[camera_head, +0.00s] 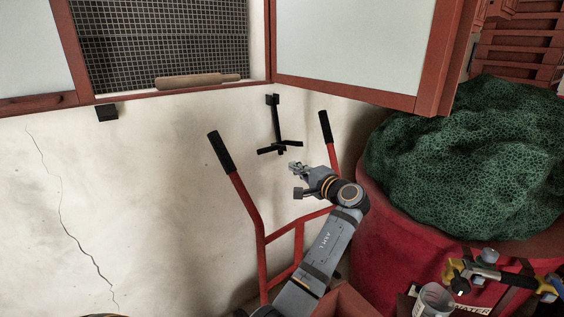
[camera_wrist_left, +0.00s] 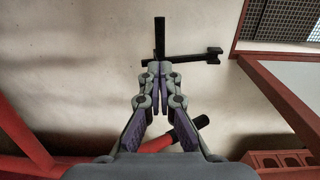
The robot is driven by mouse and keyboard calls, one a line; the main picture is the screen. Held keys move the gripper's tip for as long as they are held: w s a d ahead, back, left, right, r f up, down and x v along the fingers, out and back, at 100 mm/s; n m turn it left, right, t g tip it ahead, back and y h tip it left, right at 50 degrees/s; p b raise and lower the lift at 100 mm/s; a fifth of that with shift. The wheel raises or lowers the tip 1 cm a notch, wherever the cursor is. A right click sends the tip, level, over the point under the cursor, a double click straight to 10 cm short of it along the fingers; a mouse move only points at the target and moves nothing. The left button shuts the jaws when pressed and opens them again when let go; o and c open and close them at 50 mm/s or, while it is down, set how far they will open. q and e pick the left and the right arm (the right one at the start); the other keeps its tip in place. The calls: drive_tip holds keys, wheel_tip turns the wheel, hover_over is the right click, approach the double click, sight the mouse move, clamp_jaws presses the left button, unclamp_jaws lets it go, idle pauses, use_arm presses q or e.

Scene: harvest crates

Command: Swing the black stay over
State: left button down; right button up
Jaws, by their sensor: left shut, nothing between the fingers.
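The black stay (camera_head: 276,122) is on the pale wall below the window corner. It shows as a long bar with a small block at its upper end and a crosspiece at its lower end. In the left wrist view the black stay (camera_wrist_left: 188,57) lies just beyond the fingertips, with one bar reaching right to a small end block. My left gripper (camera_head: 295,167) is shut and empty, a little below the crosspiece in the head view. In the wrist view its fingers (camera_wrist_left: 159,72) are together and overlap the stay's near part; I cannot tell whether they touch it.
The red-framed window panel (camera_head: 360,45) stands open at upper right. A rolling pin (camera_head: 197,80) lies on the sill. A black block (camera_head: 107,112) is on the wall at left. Red cart handles (camera_head: 263,240) flank my gripper. A green bundle (camera_head: 470,160) fills a red tub (camera_head: 400,235).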

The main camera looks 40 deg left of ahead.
use_arm(q)
approach(267, 152)
drive_tip(key=x, duration=0.5)
drive_tip(key=shift+a+r+p, duration=0.2)
drive_tip(key=shift+p, duration=0.1)
drive_tip(key=shift+w+a, duration=0.25)
drive_tip(key=shift+a, duration=0.45)
use_arm(e)
drive_tip(key=shift+s+r, duration=0.1)
drive_tip(key=shift+s, duration=0.55)
use_arm(q)
drive_tip(key=shift+f, duration=0.15)
